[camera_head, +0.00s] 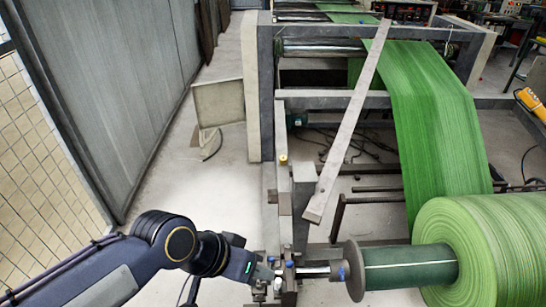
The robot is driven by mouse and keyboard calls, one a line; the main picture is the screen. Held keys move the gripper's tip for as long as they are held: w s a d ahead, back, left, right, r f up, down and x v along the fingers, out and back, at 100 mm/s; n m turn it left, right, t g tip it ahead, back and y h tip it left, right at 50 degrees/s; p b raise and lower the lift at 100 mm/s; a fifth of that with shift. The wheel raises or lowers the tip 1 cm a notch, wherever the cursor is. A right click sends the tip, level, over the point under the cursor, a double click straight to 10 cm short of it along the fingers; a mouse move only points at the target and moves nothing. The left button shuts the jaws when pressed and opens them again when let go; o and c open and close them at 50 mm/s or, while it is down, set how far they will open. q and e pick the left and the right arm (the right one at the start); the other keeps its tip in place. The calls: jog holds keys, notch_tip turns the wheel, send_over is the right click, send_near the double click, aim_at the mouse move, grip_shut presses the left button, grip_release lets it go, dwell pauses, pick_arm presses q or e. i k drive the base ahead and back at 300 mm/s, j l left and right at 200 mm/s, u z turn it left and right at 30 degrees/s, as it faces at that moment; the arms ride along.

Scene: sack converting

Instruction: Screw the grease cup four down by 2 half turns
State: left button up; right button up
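My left arm comes in from the lower left, and its gripper (267,276) is at the metal shaft mount at the bottom middle. The fingertips are small and blend with the pale metal parts there, so I cannot tell whether they are apart or closed on something. A small blue cap (290,264) stands on the mount just right of the gripper. Another blue part (341,272) is farther right on the shaft. A small yellow-brass cap (283,159) sits on the frame post above. I cannot tell which of these is grease cup four. My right gripper is not in view.
A large roll of green woven fabric (500,250) fills the lower right, beside a dark green core with a flange (355,270). A green web (430,110) runs up over the machine. A slanted metal bar (345,130) crosses the frame. Bare floor (185,185) lies left.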

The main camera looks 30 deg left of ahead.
aim_at(282, 158)
jog(key=j+z, duration=0.2)
jog(key=j, duration=0.15)
jog(key=k+j+z, duration=0.2)
jog(key=j, duration=0.15)
jog(key=j+z, duration=0.15)
jog(key=j, duration=0.25)
jog(key=k+j+z, duration=0.4)
jog(key=j, duration=0.2)
jog(key=i+j+z, duration=0.1)
jog(key=j+z, duration=0.4)
jog(key=j, duration=0.4)
jog(key=j+z, duration=0.45)
jog(key=j, duration=0.5)
jog(key=j+z, duration=0.1)
jog(key=j, duration=0.25)
jog(key=i+j+z, duration=0.1)
jog(key=j, duration=0.3)
